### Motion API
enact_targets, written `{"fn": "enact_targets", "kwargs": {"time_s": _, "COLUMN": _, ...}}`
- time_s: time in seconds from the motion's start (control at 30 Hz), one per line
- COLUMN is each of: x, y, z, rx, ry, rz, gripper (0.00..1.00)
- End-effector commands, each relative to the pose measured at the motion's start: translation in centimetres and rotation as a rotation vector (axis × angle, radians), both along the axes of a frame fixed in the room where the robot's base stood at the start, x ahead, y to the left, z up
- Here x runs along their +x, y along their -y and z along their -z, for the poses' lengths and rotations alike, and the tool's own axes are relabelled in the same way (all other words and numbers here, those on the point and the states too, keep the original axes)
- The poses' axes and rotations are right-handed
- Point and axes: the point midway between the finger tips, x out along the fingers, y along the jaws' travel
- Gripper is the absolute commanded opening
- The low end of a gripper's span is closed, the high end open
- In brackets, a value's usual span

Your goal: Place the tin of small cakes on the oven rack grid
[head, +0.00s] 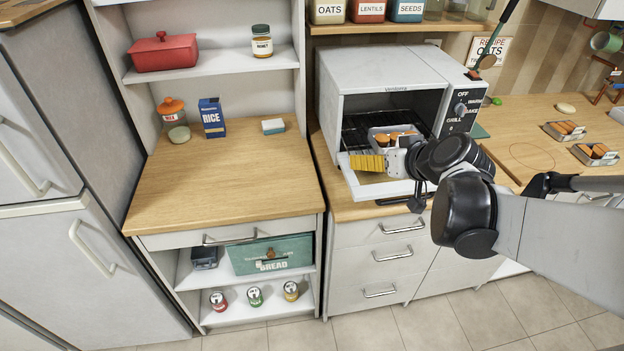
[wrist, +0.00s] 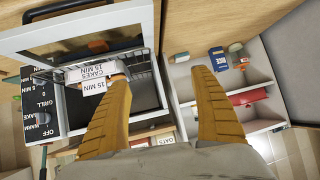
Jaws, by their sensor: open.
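The tin of small cakes (head: 396,134) is a pale metal tin with brown cakes in it, inside the open oven. It appears to rest on the dark oven rack grid (head: 358,130). In the wrist view, the tin (wrist: 92,74) shows its "CAKES 15 MIN" label, with rack wires (wrist: 146,84) beside it. My gripper (head: 358,162) is at the oven mouth, in front of the tin, its yellow fingers pointing left in the head view. In the wrist view, my gripper (wrist: 163,77) is open with nothing between its fingertips. The tin's underside is hidden.
The oven door (head: 368,189) is folded down below my gripper. The oven's control panel (head: 460,108) is on its right. Two more tins (head: 565,130) (head: 596,153) stand on the right counter. The left counter (head: 225,185) is mostly clear, with a rice box (head: 212,118) at its back.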

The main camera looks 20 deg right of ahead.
Motion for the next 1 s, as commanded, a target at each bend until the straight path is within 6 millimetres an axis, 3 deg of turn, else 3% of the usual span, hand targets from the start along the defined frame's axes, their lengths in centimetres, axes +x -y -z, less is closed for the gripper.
{"fn": "enact_targets", "kwargs": {"time_s": 0.03, "x": -0.7, "y": -4.6, "z": 0.1, "rx": 0.011, "ry": -0.060, "rz": -0.053, "gripper": 0.74}}
{"fn": "enact_targets", "kwargs": {"time_s": 0.1, "x": -2.4, "y": -9.2, "z": 0.4, "rx": 0.018, "ry": -0.145, "rz": -0.088, "gripper": 0.74}}
{"fn": "enact_targets", "kwargs": {"time_s": 0.2, "x": -5.5, "y": -13.8, "z": 0.8, "rx": 0.001, "ry": -0.242, "rz": -0.113, "gripper": 0.74}}
{"fn": "enact_targets", "kwargs": {"time_s": 0.3, "x": -8.2, "y": -16.3, "z": 0.9, "rx": -0.027, "ry": -0.300, "rz": -0.116, "gripper": 0.74}}
{"fn": "enact_targets", "kwargs": {"time_s": 0.5, "x": -10.8, "y": -17.8, "z": 1.0, "rx": -0.063, "ry": -0.338, "rz": -0.103, "gripper": 0.74}}
{"fn": "enact_targets", "kwargs": {"time_s": 1.0, "x": -10.9, "y": -17.8, "z": 1.0, "rx": -0.065, "ry": -0.340, "rz": -0.097, "gripper": 0.74}}
